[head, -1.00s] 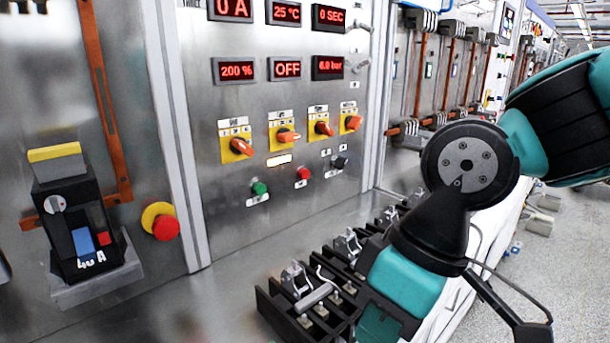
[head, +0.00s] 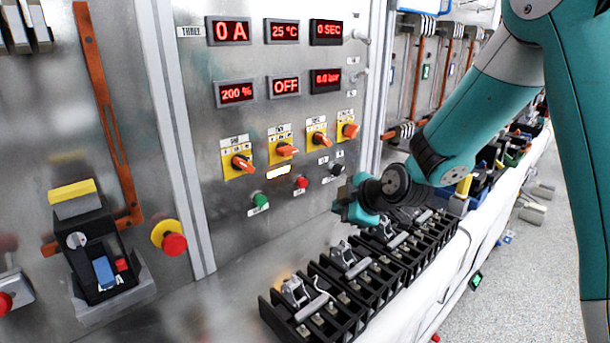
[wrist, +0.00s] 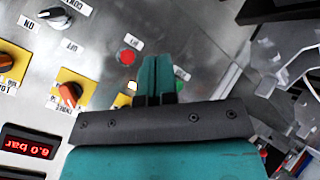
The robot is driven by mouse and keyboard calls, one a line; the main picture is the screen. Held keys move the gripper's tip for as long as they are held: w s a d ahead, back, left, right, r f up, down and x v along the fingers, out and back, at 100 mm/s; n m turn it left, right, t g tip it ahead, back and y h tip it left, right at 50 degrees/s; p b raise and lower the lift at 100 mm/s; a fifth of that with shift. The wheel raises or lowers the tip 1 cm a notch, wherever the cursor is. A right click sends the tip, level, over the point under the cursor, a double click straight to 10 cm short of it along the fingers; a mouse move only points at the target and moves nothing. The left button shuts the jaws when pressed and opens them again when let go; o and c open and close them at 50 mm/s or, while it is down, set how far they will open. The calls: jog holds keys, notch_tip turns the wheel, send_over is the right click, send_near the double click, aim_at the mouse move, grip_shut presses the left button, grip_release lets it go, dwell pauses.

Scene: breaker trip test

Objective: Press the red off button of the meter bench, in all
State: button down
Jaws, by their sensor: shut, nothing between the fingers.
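The red off button (head: 302,182) is a small round knob on the grey metal panel of the meter bench (head: 225,145), between a green button (head: 260,200) and a black one (head: 338,170). In the wrist view the red button (wrist: 127,57) shows just left of my fingertips. The green button (wrist: 182,86) is partly hidden at their right. My gripper (head: 349,203) is shut and empty, in front of the panel and to the right of the red button in the head view. Its teal fingers (wrist: 157,62) appear apart from the red button; their distance from the panel is unclear.
Black terminal blocks with metal clamps (head: 345,265) lie along the bench below my gripper. Orange rotary switches (head: 285,150) sit above the buttons. A larger red mushroom button (head: 172,243) on yellow and a black breaker (head: 95,255) are further left.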

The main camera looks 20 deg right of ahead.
aim_at(303, 183)
jog(key=shift+w+d+f+n+t, duration=0.2)
jog(key=shift+w+d+n+t, duration=0.1)
jog(key=shift+w+d, duration=0.45)
jog(key=w+a+p, duration=0.2)
jog(key=w+a, duration=0.1)
jog(key=w, duration=0.4)
jog(key=shift+w+a, duration=0.4)
jog(key=shift+w, duration=0.1)
dwell(1.5)
jog(key=shift+w+a, duration=0.15)
jog(key=shift+w, duration=0.1)
